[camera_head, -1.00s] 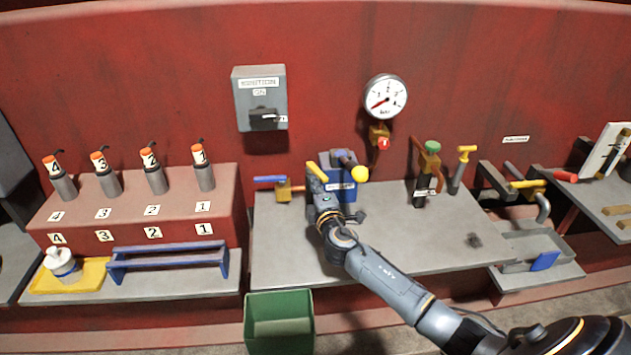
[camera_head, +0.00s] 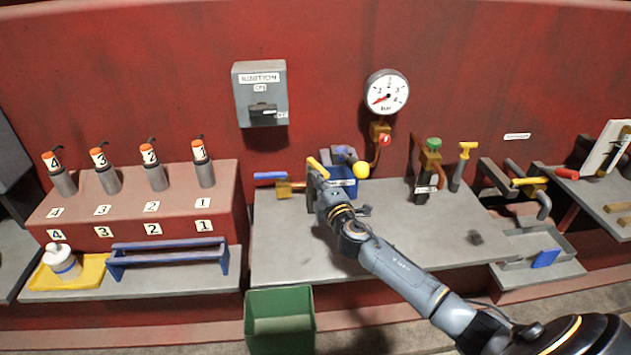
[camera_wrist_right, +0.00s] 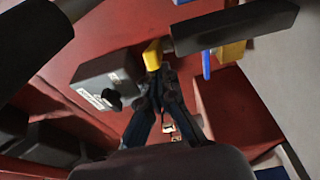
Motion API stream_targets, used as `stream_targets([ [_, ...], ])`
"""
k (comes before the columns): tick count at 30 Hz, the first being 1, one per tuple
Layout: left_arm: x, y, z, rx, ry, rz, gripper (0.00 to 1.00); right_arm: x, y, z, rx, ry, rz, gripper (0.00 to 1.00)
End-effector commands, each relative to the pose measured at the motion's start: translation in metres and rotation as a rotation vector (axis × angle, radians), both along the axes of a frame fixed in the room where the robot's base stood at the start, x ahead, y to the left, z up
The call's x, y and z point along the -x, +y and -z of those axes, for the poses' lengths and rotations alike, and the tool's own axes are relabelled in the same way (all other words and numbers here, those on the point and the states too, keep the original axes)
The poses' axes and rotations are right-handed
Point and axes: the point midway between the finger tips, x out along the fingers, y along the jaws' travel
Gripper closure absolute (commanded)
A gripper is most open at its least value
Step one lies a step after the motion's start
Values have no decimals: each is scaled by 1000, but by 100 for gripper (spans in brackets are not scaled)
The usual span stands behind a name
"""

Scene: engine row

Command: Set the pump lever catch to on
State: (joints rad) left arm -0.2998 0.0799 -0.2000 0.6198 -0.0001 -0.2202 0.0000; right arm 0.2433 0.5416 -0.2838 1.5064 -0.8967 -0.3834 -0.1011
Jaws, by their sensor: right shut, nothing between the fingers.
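My right gripper (camera_head: 315,183) is shut and empty, beside the blue pump block (camera_head: 345,178) at the back of the grey bench. A short yellow bar (camera_head: 318,166), perhaps the lever catch, stands right at the fingertips. In the right wrist view this yellow piece (camera_wrist_right: 152,54) is just beyond the closed fingers (camera_wrist_right: 158,78); I cannot tell whether they touch. A yellow ball knob (camera_head: 361,170) is to the right, by the block. The block's label is partly hidden and the catch's setting is unreadable. My left gripper is out of view.
A brass valve with a blue handle (camera_head: 270,176) sits just left of the gripper. A gauge (camera_head: 387,92) and a green-knobbed valve (camera_head: 432,145) are to the right. The grey ignition box (camera_head: 260,94) is above. The bench front (camera_head: 290,255) is clear.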

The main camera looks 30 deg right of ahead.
Motion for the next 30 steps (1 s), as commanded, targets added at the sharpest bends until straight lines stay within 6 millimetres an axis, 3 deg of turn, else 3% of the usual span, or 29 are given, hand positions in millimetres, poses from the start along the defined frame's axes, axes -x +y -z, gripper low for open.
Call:
stream_targets([
  [14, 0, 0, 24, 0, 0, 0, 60, 3, -21, 3, 6, -1, -199, 100],
  [30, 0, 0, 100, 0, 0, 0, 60, -3, -59, 3, 1, -5, -688, 100],
])
